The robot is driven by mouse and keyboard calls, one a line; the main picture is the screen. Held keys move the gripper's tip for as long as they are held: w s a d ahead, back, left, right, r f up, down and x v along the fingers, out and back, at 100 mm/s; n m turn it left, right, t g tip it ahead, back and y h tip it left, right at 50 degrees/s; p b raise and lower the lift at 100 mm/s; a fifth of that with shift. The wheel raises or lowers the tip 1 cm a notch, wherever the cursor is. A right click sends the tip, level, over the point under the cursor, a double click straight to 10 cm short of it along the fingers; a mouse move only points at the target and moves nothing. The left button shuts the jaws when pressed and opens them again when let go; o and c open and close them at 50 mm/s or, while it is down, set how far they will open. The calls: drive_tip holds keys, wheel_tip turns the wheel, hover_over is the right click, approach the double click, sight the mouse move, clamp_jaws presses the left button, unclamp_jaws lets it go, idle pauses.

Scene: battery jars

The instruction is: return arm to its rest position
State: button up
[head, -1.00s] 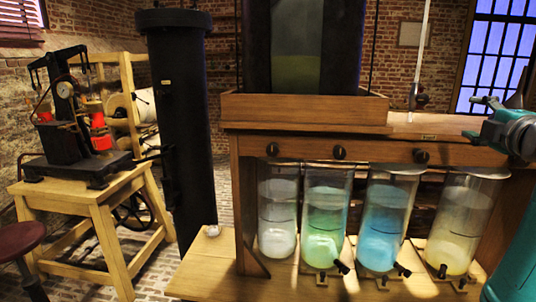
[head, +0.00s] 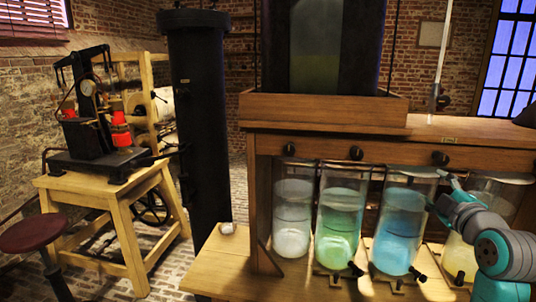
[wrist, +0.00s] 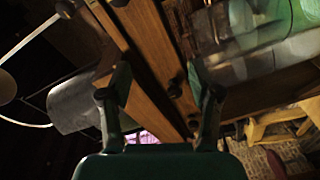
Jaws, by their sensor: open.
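My gripper (head: 445,190) is at the right in the head view, in front of the upper part of the pale yellow jar (head: 498,196) and close to the right side of the blue jar (head: 405,232). In the wrist view its two fingers (wrist: 160,108) stand wide apart with nothing between them. I cannot tell whether it touches a jar. My teal arm (head: 505,252) hides much of the yellow jar.
A green jar (head: 338,225) and a clear whitish jar (head: 292,222) stand further left on the wooden bench shelf (head: 225,262). Above is a wooden ledge with black knobs (head: 355,153). A black column (head: 200,120), an instrument table (head: 120,205) and a red stool (head: 34,233) are at left.

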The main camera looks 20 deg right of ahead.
drive_tip(key=s+a+f+m+y, duration=0.1)
drive_tip(key=a+f+m, duration=0.1)
drive_tip(key=a+f, duration=0.85)
drive_tip(key=s+a+f+m+y, duration=0.1)
drive_tip(key=s+a+f+m, duration=0.15)
drive_tip(key=a+f, duration=0.8)
drive_tip(key=s+a+f+m+y, duration=0.2)
drive_tip(key=s+a+f, duration=0.5)
drive_tip(key=s+f, duration=0.45)
drive_tip(key=s+a+y, duration=0.1)
drive_tip(key=s+a, duration=0.2)
drive_tip(key=s, duration=0.4)
drive_tip(key=s+a+f+m+y, duration=0.1)
drive_tip(key=s+a, duration=0.2)
drive_tip(key=s, duration=0.4)
drive_tip(key=s+a+f+g+y, duration=0.1)
drive_tip(key=s+a, duration=0.3)
drive_tip(key=s, duration=0.3)
drive_tip(key=shift+s+m+y, duration=0.15)
drive_tip(key=shift+m+y, duration=0.2)
drive_tip(key=shift+y, duration=0.05)
drive_tip(key=shift+a+f, duration=0.1)
